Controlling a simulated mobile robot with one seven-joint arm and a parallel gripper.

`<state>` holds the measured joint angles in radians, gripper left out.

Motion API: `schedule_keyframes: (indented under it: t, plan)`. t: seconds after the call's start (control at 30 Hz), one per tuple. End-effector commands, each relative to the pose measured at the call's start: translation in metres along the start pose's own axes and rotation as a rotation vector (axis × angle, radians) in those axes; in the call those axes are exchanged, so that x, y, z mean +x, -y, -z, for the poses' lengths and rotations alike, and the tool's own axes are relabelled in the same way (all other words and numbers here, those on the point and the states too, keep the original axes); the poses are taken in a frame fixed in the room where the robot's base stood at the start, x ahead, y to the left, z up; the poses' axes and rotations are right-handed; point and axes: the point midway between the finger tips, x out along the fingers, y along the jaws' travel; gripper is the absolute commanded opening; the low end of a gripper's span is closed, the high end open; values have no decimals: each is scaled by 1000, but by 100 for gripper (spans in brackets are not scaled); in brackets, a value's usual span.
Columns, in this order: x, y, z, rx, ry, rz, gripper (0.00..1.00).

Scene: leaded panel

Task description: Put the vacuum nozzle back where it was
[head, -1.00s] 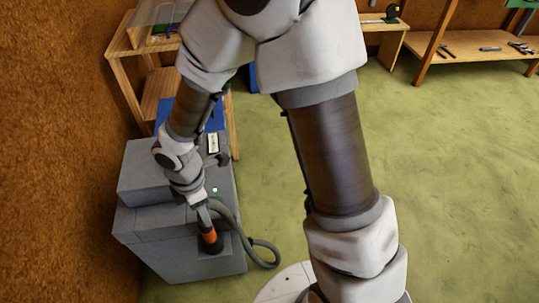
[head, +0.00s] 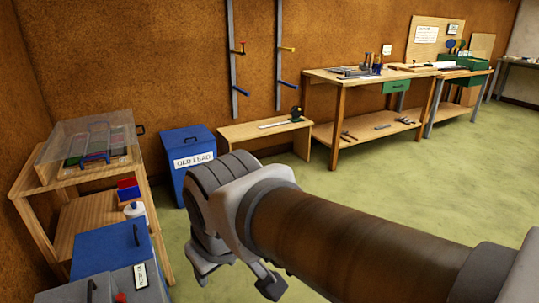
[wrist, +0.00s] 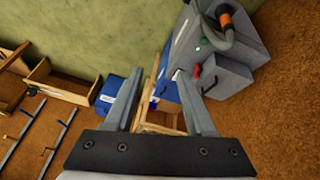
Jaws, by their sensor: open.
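The vacuum nozzle (wrist: 226,20), with an orange collar and a dark part, shows at the top of the wrist view. It is at the grey vacuum unit (wrist: 233,66), with its grey hose (wrist: 210,32) curving beside it. Whether it is fully seated there cannot be told. My gripper (wrist: 159,72) is open and empty, well apart from the nozzle. In the head view, only part of the grey unit (head: 80,292) shows at the lower left, and the nozzle is out of view.
A wooden shelf (head: 85,222) with a clear-covered box stands at the left. A blue OLD LEAD bin (head: 190,150), a low bench (head: 265,130) and a workbench (head: 345,85) line the wall. Green floor (head: 440,165) at the right is clear.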

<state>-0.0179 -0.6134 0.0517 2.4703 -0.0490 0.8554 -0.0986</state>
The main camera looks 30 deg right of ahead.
Motion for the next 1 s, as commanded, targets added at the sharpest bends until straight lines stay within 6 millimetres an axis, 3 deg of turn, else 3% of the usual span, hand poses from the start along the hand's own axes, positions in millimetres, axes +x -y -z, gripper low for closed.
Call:
schedule_keyframes:
  t: [0.2, 0.67, 0.87, 1.0]
  plan:
    - [-21, -6, -15, 180, -58, 28, 55]
    - [-28, -6, -15, 201, -63, 33, 55]
    - [-56, -10, -2, 199, -63, 33, 55]
    - [-88, -14, 12, 199, -63, 33, 55]
